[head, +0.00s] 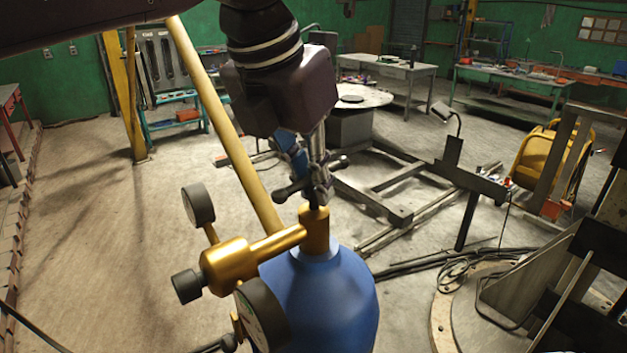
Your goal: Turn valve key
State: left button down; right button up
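A blue gas cylinder (325,300) stands upright at the lower middle. A brass valve (314,225) sits on its neck, with a brass regulator (232,264) and two dark-rimmed gauges to its left. A dark T-shaped valve key (291,191) stands on top of the valve, its crossbar level. My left gripper (319,185) points down from above, right over the valve, with its fingers at the key's crossbar. The fingers appear closed around the crossbar's middle, though they are small and partly overlap it. My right gripper is not in view.
A yellow slanted pole (222,115) rises behind the cylinder. Black cables (470,265) and a round metal base lie at the lower right. A dark steel frame (385,195) lies on the floor behind. Open floor (110,230) is at the left.

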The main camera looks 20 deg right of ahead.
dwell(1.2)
pick_arm(q)
jog(key=c, duration=2)
grip_release()
jog(key=shift+w, duration=0.1)
jog(key=shift+o, duration=0.2)
jog(key=v, duration=1.2)
jog(key=shift+d, duration=0.1)
jog(key=shift+c, duration=0.6)
